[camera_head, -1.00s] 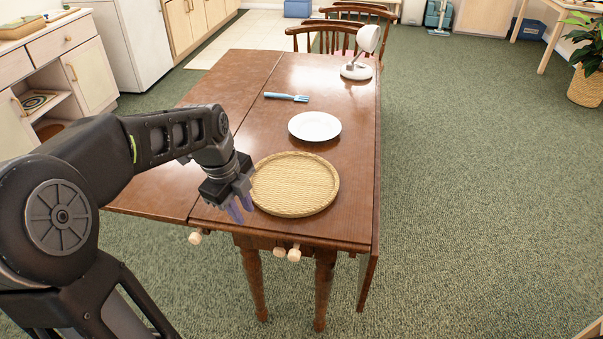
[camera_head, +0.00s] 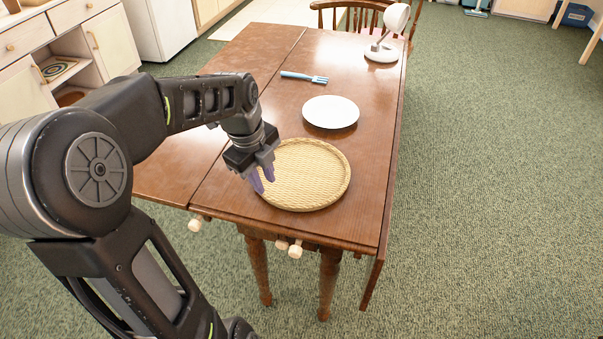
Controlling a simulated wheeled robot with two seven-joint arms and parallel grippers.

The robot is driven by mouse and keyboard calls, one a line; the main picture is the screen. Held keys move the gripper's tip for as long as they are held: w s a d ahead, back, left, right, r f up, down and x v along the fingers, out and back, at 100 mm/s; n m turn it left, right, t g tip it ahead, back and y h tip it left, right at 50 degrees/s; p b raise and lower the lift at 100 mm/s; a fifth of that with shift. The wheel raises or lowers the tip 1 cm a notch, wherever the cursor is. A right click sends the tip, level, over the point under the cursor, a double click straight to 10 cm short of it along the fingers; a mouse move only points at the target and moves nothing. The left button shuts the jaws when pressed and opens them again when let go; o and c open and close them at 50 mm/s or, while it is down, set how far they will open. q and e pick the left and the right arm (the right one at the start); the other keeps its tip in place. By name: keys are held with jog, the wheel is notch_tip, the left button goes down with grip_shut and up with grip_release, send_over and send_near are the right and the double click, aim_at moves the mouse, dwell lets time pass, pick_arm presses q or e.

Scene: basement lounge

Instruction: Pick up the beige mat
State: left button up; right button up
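The beige mat (camera_head: 312,178) is round and woven with a raised rim. It lies flat near the front end of the brown wooden table (camera_head: 225,192). My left gripper (camera_head: 263,180) has purple fingertips, pointing down and overlapping the mat's left edge in the view. Its two fingers show a gap between them, so it looks open. Whether the fingertips touch the rim cannot be told. The gripper hides a small part of the mat's left side. My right gripper is not in view.
A white lamp (camera_head: 384,53) stands at the table's far end. Chairs (camera_head: 352,15) are behind it. The carpet on the right is clear.

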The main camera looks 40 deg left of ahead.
aim_at(267, 195)
pick_arm(q)
jog(key=shift+f, duration=0.2)
jog(key=f, duration=0.3)
jog(key=w+f, duration=0.1)
jog(key=f, duration=0.1)
jog(key=shift+a+b, duration=0.25)
jog(key=shift+b, duration=0.1)
jog(key=shift+c, duration=0.3)
grip_shut()
dwell(0.3)
